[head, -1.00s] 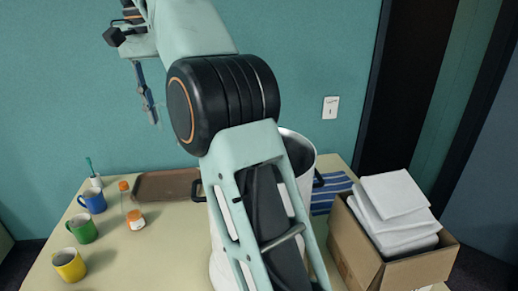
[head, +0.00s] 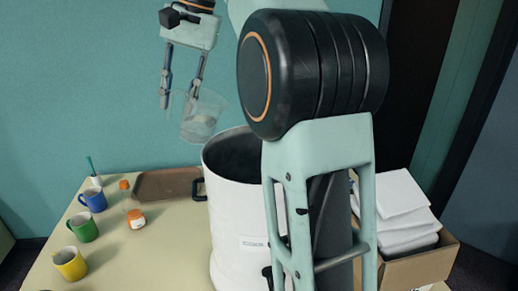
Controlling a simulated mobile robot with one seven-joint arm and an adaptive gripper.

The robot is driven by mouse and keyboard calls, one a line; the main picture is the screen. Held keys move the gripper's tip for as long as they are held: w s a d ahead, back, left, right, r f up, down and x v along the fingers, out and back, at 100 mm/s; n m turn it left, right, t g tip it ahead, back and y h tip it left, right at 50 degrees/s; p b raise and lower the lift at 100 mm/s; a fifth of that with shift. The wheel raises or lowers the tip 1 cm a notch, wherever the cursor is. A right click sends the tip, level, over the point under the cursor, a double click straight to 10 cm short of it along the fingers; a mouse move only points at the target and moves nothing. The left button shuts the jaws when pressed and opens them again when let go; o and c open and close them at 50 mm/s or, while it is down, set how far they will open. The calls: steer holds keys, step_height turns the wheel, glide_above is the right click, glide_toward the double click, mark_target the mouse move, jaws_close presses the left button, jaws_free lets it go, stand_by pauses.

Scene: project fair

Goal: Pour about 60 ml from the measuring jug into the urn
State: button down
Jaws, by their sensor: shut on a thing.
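My gripper (head: 183,100) is at the upper middle left of the head view, shut on the clear measuring jug (head: 203,118). The jug is held in the air, slightly tilted, above the table and just left of and above the urn's rim. Something pale shows inside the jug, but I cannot tell how much liquid it holds. The urn (head: 235,215) is a large white cylinder with an open top, a dark inside, a black side handle and a small label. My arm hides its right side.
A brown tray (head: 165,184) lies behind the urn's left side. Blue (head: 93,200), green (head: 84,228) and yellow (head: 69,263) mugs stand at the left, near a small orange-lidded jar (head: 136,219). A cardboard box (head: 420,265) with white cloths is at the right.

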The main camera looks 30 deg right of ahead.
mark_target(207, 93)
steer(key=d+y, duration=0.1)
steer(key=s+d, duration=0.1)
steer(key=d+t+y, duration=0.1)
steer(key=shift+s+y, duration=0.3)
steer(key=b, duration=0.1)
steer(key=d+f+t+y+b, duration=0.1)
steer(key=b, duration=0.1)
steer(key=shift+s+d+y, duration=0.2)
steer(key=shift+s+y, duration=0.1)
steer(key=shift+s+d+r+t+y, duration=0.15)
steer(key=shift+r+y, duration=0.15)
steer(key=shift+r, duration=0.15)
steer(key=shift+d+r+t+y, duration=0.15)
steer(key=shift+r+y, duration=0.15)
steer(key=shift+r, duration=0.15)
steer(key=shift+a, duration=0.1)
steer(key=shift+s+d+y, duration=0.1)
steer(key=shift+d+y, duration=0.15)
steer(key=shift+y, duration=0.15)
steer(key=shift+d+r+t+b, duration=0.1)
steer(key=shift+t+b, duration=0.2)
steer(key=shift+s+d+y+b, duration=0.2)
steer(key=shift+d+y+b, duration=0.1)
steer(key=shift+y+b, duration=0.35)
steer(key=shift+s+d+r+t+y, duration=0.15)
steer(key=shift+d+t+y, duration=0.2)
steer(key=shift+t+y, duration=0.1)
